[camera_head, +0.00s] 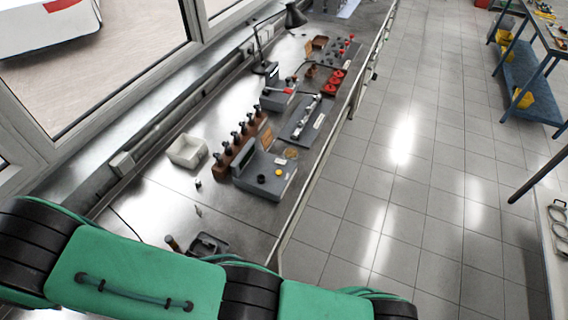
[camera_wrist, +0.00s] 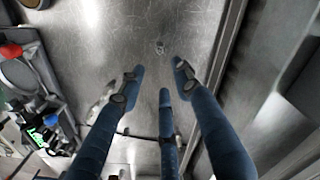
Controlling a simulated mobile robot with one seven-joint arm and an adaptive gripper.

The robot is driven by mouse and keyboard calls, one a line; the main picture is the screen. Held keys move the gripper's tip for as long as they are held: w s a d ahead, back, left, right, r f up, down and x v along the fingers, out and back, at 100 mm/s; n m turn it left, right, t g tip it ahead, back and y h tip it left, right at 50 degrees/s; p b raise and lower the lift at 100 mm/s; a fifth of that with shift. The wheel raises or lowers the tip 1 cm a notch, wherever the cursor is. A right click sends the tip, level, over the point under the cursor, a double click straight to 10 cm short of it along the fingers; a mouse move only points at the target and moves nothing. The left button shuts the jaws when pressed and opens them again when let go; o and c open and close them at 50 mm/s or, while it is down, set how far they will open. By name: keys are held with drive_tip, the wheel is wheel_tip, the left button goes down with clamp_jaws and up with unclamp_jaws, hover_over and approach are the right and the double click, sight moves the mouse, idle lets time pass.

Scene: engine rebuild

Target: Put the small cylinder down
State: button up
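In the wrist view, my gripper (camera_wrist: 160,75) shows three blue fingers with their tips spread apart. Nothing shows held between them. A small metallic piece (camera_wrist: 159,47) is on the bare metal bench just beyond the fingertips, apart from them. It may be the small cylinder, but it is too small to be sure. In the head view, a small dark upright piece (camera_head: 198,184) and a small pale piece (camera_head: 198,210) stand on the bench (camera_head: 150,205). I cannot tell which matches the wrist view. My gripper is not visible in the head view.
A small dark tray (camera_head: 208,246) is near my arm. Bare metal lies around the small pieces.

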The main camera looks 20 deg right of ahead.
drive_tip(key=w+d+r, duration=0.7)
drive_tip(key=d+r, duration=0.3)
drive_tip(key=w+d+r, duration=0.7)
drive_tip(key=d+r, duration=0.3)
drive_tip(key=w+d+r+t, duration=0.1)
drive_tip(key=d+r, duration=0.4)
drive_tip(key=d, duration=0.3)
drive_tip(key=d+r+y, duration=0.1)
drive_tip(key=d+r, duration=0.4)
drive_tip(key=d, duration=0.3)
drive_tip(key=w+d+r+t, duration=0.1)
drive_tip(key=d+r, duration=0.4)
drive_tip(key=d, duration=0.3)
drive_tip(key=s+d+r+t, duration=0.15)
drive_tip(key=s+d, duration=0.25)
drive_tip(key=d, duration=0.5)
drive_tip(key=s+d+r, duration=0.3)
drive_tip(key=d, duration=0.6)
drive_tip(key=s+d+r, duration=0.2)
drive_tip(key=s+d, duration=0.2)
drive_tip(key=d, duration=0.5)
drive_tip(key=s+d+f+t, duration=0.1)
drive_tip(key=s+d+f, duration=0.1)
drive_tip(key=s+d, duration=0.5)
drive_tip(key=s+d+f+t+h, duration=0.1)
drive_tip(key=s+d+f, duration=0.2)
drive_tip(key=s+d, duration=0.5)
drive_tip(key=s, duration=0.3)
